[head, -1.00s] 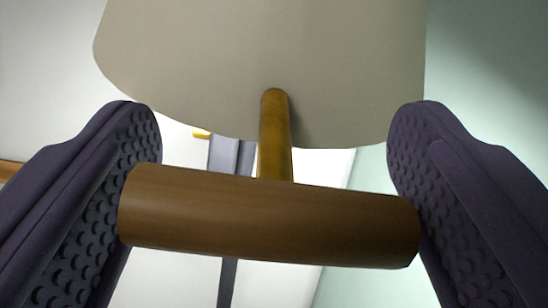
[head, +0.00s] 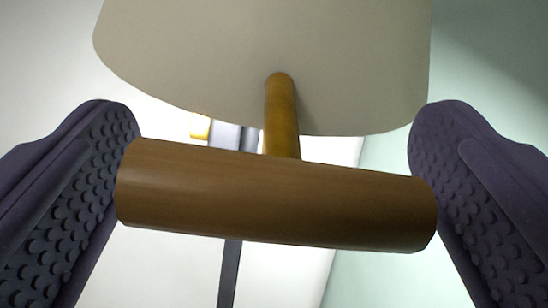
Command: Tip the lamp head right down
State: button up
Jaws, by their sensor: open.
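The lamp head (head: 265,55) is a broad beige shade that fills the top of the head view. A thin brass-coloured stem (head: 282,115) runs from it down to a brown wooden crossbar handle (head: 270,195). My gripper (head: 275,180) is open, with one dark, studded finger at each end of the handle. The handle lies between the fingers. Its ends are close to the pads, and I cannot tell whether either end touches. The top of the lamp head is out of view.
A dark grey post (head: 229,270) shows behind and below the handle. A small yellow piece (head: 200,127) shows beyond, left of the stem. A pale wall (head: 490,60) is at the right.

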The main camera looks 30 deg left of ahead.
jog(key=v, duration=0.7)
jog(key=shift+s+f+b, duration=0.2)
jog(key=shift+f+b, duration=0.05)
jog(key=shift+b, duration=0.1)
jog(key=shift+d, duration=0.15)
